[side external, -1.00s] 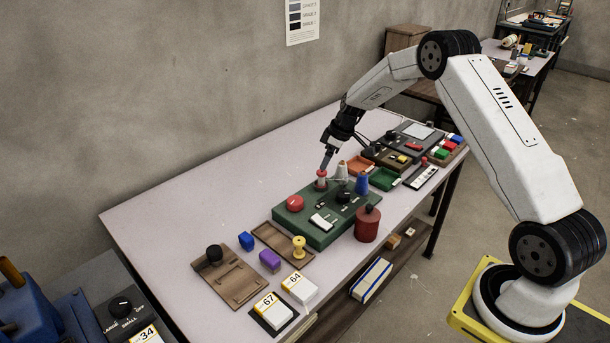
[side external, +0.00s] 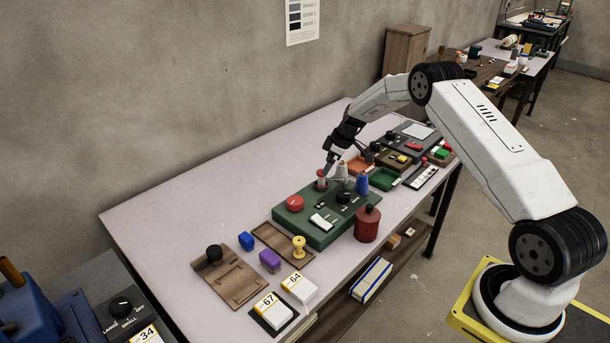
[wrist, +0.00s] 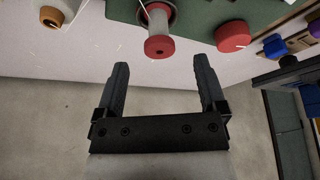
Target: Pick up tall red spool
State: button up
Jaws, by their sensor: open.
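The tall red spool (side external: 321,181) stands upright at the back of the green control box. It has red ends and a pale middle. In the wrist view the spool (wrist: 159,30) shows end-on at the top, its red end nearest the camera. My gripper (wrist: 160,65) is open and empty, with the spool just beyond the fingertips and roughly centred between them. In the side view my gripper (side external: 328,167) is tilted right beside the spool's top. Whether it touches the spool cannot be told.
The green control box (side external: 318,234) carries a red button (side external: 295,203) left of the spool. A white cone (side external: 342,171) and a blue cone (side external: 362,183) stand to its right. A dark red canister (side external: 367,223) stands in front.

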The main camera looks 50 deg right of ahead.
aim_at(322, 179)
jog(key=shift+x, duration=2.6)
jog(key=shift+w, duration=0.1)
jog(key=shift+r, duration=0.1)
grip_shut()
jog(key=shift+r, duration=0.15)
